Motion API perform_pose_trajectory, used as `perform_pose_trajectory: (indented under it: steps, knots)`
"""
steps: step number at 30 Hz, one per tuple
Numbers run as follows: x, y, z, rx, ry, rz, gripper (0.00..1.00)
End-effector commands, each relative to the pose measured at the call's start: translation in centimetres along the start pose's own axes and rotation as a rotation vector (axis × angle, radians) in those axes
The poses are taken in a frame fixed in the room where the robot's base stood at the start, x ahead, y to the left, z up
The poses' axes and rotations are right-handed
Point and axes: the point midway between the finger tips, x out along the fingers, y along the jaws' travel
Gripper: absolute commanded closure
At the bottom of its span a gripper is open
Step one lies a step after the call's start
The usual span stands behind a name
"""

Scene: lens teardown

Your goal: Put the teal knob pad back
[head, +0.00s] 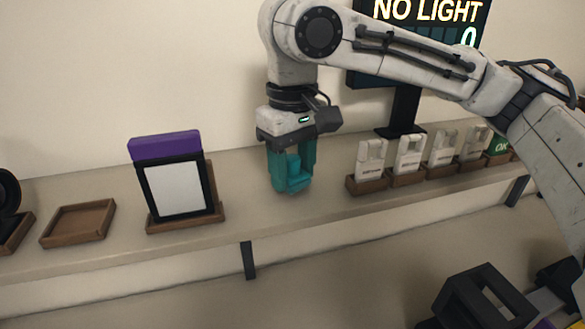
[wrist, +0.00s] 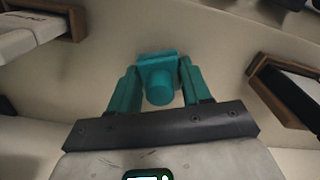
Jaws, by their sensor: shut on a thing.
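The teal knob pad (head: 297,181) is a flat teal plate with a round knob. My gripper (head: 291,168) points down over the shelf and its teal fingers are shut on the pad. In the wrist view the pad (wrist: 157,62) sits between the fingertips (wrist: 160,80), its knob facing the camera. The head view does not show clearly whether the pad touches the shelf. An empty shallow wooden tray (head: 78,239) lies on the shelf at the left.
A black-framed white panel with a purple top (head: 166,146) stands in a wooden holder between the tray and my gripper. Several pale blocks (head: 370,160) in wooden holders stand to the right. A dark sign (head: 465,22) reads "NO LIGHT". The shelf (head: 330,202) is clear around my gripper.

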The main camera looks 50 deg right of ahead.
Motion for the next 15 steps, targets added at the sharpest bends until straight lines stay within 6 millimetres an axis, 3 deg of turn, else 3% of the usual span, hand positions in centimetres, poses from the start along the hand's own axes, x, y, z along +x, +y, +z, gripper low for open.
perform_pose_trajectory:
  steps: [14, 15]
  knots:
    - [1.21, -0.04, -0.02, 0.000, 0.001, -0.001, 0.76]
    - [1.11, -0.04, -0.02, 0.001, 0.002, -0.001, 0.48]
